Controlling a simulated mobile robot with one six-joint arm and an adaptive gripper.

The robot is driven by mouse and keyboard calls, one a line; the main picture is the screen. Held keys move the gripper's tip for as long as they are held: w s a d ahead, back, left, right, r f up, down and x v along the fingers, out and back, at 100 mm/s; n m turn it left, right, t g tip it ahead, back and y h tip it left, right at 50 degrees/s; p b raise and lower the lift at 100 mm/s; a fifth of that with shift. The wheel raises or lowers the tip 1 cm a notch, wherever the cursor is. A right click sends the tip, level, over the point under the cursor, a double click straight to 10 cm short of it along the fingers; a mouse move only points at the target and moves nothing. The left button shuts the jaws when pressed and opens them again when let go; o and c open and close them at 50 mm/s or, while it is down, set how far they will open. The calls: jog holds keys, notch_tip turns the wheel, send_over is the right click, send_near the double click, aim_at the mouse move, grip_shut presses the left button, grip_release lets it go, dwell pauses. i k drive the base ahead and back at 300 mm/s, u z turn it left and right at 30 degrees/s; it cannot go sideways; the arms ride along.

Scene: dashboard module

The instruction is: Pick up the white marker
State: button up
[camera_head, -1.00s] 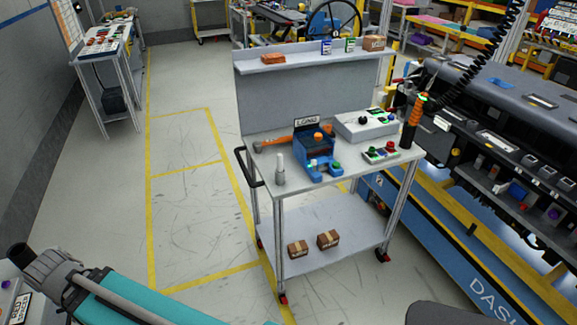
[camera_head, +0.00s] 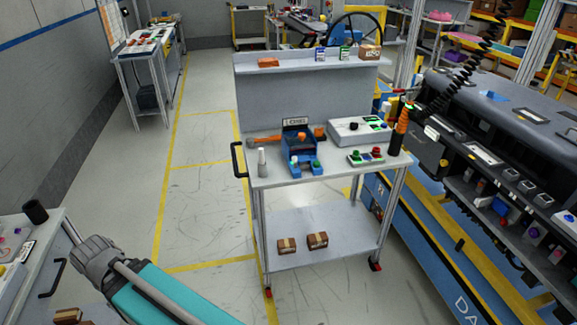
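A small whitish-grey upright cylinder (camera_head: 262,162) stands near the front left corner of the cart's top shelf (camera_head: 330,174). It may be the white marker, but it is too small to be sure. It stands apart from the blue fixture (camera_head: 301,152) to its right. My teal arm link and a grey joint show at the lower left, well short of this cart. My gripper is not in view.
The cart also holds an orange-handled tool (camera_head: 268,139), a white box (camera_head: 358,130) and a button panel (camera_head: 367,156). A large dashboard module (camera_head: 500,110) stands close on the right. Another table (camera_head: 15,222) is at the left edge. The floor between is clear.

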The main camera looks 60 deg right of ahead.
aim_at(261, 150)
jog(key=k, duration=1.1)
jog(key=z, duration=1.95)
jog(key=i, duration=1)
jog(key=z, duration=0.1)
